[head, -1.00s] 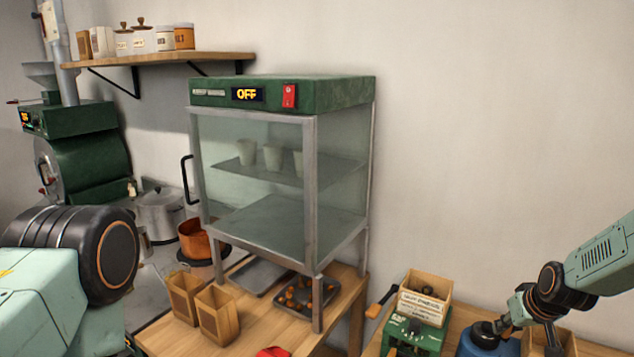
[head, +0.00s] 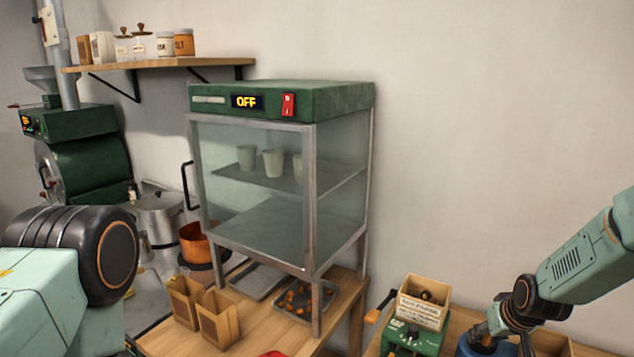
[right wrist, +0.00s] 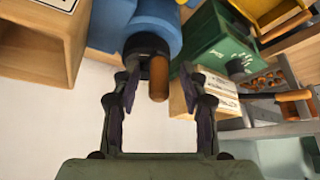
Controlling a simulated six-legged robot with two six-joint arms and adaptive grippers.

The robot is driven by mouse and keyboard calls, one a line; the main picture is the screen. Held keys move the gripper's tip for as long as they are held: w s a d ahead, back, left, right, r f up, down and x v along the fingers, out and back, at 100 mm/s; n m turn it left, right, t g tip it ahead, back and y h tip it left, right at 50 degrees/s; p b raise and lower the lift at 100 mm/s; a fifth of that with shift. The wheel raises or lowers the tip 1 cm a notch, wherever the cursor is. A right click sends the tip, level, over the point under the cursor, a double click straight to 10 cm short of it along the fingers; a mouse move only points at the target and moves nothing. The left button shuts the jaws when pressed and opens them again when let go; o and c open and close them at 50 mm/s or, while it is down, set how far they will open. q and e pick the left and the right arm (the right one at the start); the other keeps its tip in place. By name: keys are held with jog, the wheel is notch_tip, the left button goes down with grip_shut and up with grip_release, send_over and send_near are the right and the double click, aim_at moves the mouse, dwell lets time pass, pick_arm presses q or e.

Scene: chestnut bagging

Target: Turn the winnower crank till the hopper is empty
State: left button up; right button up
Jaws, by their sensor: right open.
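A blue machine (head: 478,346) stands at the bottom right of the head view, mostly cut off and partly covered by my right arm. In the right wrist view its blue body (right wrist: 152,18) has a black collar and a brown wooden handle (right wrist: 158,80). I take this to be the winnower and its crank, but no label shows. My right gripper (right wrist: 158,70) is open, with one finger on each side of the handle, and no grip shows. In the head view the right gripper (head: 500,332) is over the blue machine. No view shows into its hopper. My left gripper is out of view.
A green machine (head: 412,340) with an orange-handled crank (head: 378,309) and a labelled wooden box (head: 424,305) stands left of the blue one. A glass cabinet (head: 270,190) reads OFF. Paper bags (head: 216,318) and a tray of chestnuts (head: 308,295) sit below it.

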jog(key=shift+w, duration=0.1)
jog(key=shift+r, duration=3.85)
jog(key=shift+c, duration=0.3)
